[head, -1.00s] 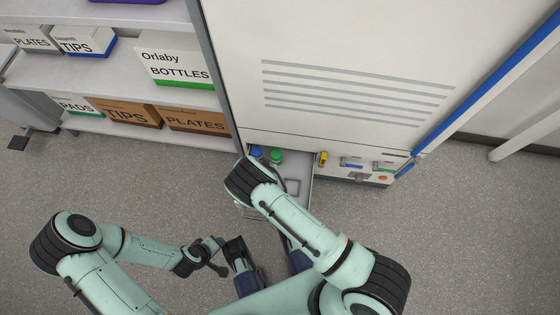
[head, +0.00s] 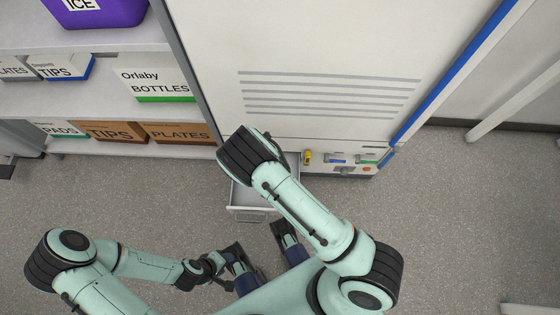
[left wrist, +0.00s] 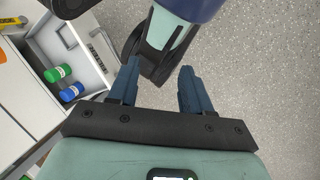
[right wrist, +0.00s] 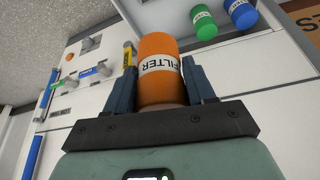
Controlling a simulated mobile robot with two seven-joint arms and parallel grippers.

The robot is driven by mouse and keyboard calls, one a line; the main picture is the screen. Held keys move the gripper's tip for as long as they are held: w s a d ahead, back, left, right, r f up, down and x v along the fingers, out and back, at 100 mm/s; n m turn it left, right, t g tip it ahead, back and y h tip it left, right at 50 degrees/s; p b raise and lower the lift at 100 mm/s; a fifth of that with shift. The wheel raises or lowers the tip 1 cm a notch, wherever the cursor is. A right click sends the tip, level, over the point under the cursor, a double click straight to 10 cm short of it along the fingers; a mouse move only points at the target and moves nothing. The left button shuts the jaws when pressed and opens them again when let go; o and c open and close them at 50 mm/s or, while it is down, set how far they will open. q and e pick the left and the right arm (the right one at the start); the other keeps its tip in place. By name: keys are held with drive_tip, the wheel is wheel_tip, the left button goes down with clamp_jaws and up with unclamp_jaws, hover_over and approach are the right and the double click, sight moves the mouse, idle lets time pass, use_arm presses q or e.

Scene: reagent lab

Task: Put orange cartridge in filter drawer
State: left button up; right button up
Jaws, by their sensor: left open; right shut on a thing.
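My right gripper (right wrist: 160,88) is shut on the orange cartridge (right wrist: 158,62), which has a white label reading FILTER. The cartridge is in front of the cabinet, beside the open drawer. The drawer (head: 248,197) is pulled out at the cabinet's bottom; it also shows in the left wrist view (left wrist: 92,55). A green cartridge (left wrist: 58,73) and a blue cartridge (left wrist: 71,92) are in it. They also show in the right wrist view, green (right wrist: 203,22) and blue (right wrist: 240,13). In the head view my right arm hides the cartridge and part of the drawer. My left gripper (left wrist: 158,75) is open and empty above the floor.
The cabinet front (head: 320,100) has a yellow part (head: 307,157), small blue and green parts and an orange button (head: 367,169) right of the drawer. A shelf (head: 110,95) with labelled boxes stands at left. The floor around is clear.

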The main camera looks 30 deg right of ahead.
wheel_tip(320, 180, down, 15)
drive_tip(key=b, duration=0.4)
drive_tip(key=shift+s, duration=0.1)
wheel_tip(320, 180, down, 5)
drive_tip(key=shift+r+b, duration=0.2)
drive_tip(key=shift+b, duration=0.7)
drive_tip(key=shift+f, duration=0.1)
use_arm(q)
drive_tip(key=w+a+f+t+y, duration=0.1)
drive_tip(key=w+a+f+t, duration=0.2)
drive_tip(key=w+f, duration=0.3)
drive_tip(key=w+a, duration=0.1)
drive_tip(key=w, duration=0.2)
drive_tip(key=shift+a+f+n, duration=0.2)
drive_tip(key=shift+f+n, duration=0.15)
drive_tip(key=shift+n, duration=0.05)
use_arm(e)
drive_tip(key=shift+f, duration=0.1)
drive_tip(key=o, duration=1.1)
use_arm(q)
drive_tip(key=shift+a+f, duration=0.1)
drive_tip(key=shift+f, duration=0.1)
drive_tip(key=shift+r, duration=0.1)
